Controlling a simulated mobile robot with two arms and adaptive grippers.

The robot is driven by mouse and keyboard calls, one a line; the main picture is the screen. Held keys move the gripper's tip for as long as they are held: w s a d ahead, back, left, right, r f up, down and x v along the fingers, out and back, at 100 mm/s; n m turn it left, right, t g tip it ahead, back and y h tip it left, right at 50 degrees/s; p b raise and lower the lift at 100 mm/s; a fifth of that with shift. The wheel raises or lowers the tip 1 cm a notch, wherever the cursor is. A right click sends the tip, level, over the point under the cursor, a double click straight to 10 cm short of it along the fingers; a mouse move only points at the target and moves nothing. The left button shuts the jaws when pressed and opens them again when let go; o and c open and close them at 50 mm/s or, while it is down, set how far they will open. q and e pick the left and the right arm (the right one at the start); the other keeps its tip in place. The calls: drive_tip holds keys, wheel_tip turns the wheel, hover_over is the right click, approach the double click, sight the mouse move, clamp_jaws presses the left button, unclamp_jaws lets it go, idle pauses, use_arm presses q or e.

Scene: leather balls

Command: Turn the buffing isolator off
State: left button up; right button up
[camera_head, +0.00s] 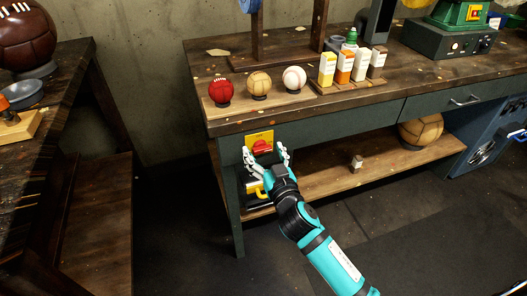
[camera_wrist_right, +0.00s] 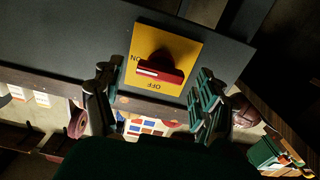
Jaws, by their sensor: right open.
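The buffing isolator is a red rotary knob (camera_head: 261,146) on a yellow plate (camera_head: 257,136), fixed to the front of the workbench's left end. In the right wrist view, the red knob (camera_wrist_right: 158,68) sits mid-plate, and its white-marked grip lies near the ON lettering at the left. The OFF lettering (camera_wrist_right: 155,87) reads upside down below it. My right gripper (camera_head: 264,153) is open in front of the plate. My left gripper is out of view.
Red, tan and white balls (camera_head: 259,85) stand on the workbench above the isolator, beside several small boxes (camera_head: 344,67). A yellow-handled item lies behind my right gripper. Another bench stands at left.

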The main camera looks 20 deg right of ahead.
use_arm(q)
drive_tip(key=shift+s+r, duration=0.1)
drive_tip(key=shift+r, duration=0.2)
use_arm(e)
drive_tip(key=shift+w, duration=0.45)
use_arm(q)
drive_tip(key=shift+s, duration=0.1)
use_arm(e)
drive_tip(key=shift+c, duration=1.3)
drive_tip(key=c, duration=0.9)
drive_tip(key=n+p, duration=0.3)
drive_tip(key=n, duration=0.6)
drive_tip(key=shift+a, duration=0.1)
drive_tip(key=n+p, duration=0.1)
drive_tip(key=n, duration=0.4)
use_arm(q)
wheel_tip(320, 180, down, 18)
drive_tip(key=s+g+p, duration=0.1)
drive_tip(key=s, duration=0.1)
use_arm(e)
drive_tip(key=shift+a+f+n, duration=0.1)
drive_tip(key=shift+f+n, duration=0.1)
drive_tip(key=shift+n, duration=1.8)
